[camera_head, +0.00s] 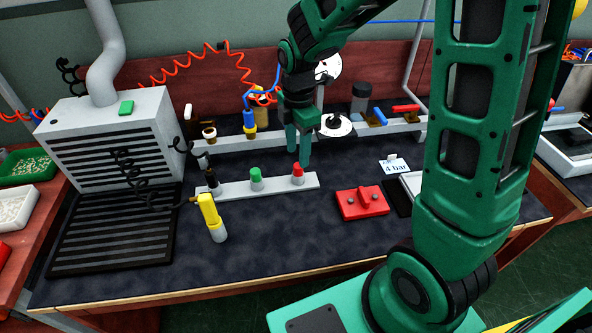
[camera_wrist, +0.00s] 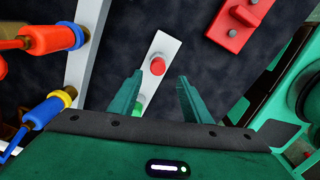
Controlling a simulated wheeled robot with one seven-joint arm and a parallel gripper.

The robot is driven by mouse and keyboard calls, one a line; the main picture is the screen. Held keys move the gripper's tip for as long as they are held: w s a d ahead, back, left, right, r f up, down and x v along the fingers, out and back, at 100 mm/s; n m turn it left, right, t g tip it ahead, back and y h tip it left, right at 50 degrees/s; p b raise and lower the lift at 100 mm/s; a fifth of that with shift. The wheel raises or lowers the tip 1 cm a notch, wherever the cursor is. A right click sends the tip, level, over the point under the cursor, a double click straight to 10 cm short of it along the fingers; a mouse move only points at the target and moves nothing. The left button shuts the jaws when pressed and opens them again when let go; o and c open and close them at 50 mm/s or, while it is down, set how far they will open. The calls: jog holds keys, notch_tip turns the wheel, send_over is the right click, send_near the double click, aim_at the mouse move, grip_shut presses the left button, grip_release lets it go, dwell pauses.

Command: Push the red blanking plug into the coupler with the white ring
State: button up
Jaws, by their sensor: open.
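The red blanking plug (camera_head: 298,171) stands upright at the right end of a pale strip (camera_head: 278,187); it also shows in the wrist view (camera_wrist: 157,66). My gripper (camera_head: 298,152) is above and just behind the plug, pointing down. Its fingers are apart and empty, and in the wrist view the plug lies between and slightly beyond the fingertips (camera_wrist: 160,80). A dark fitting with a whitish ring (camera_head: 209,133) is on the back rail, left; I cannot tell for sure that it is the white-ringed coupler. A green plug (camera_head: 256,178) stands mid-strip, partly hidden by my finger in the wrist view.
A yellow tool (camera_head: 210,214) stands in front of the strip. A red block (camera_head: 361,203) lies to the right. The front of the dark mat is clear.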

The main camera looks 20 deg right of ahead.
aim_at(298, 172)
jog(key=shift+w+d+f, duration=0.1)
jog(key=shift+w+f, duration=0.1)
jog(key=shift+f, duration=1.15)
jog(key=shift+w+d+f, duration=0.1)
jog(key=shift+w+f, duration=0.05)
jog(key=shift+f, duration=1.2)
grip_shut()
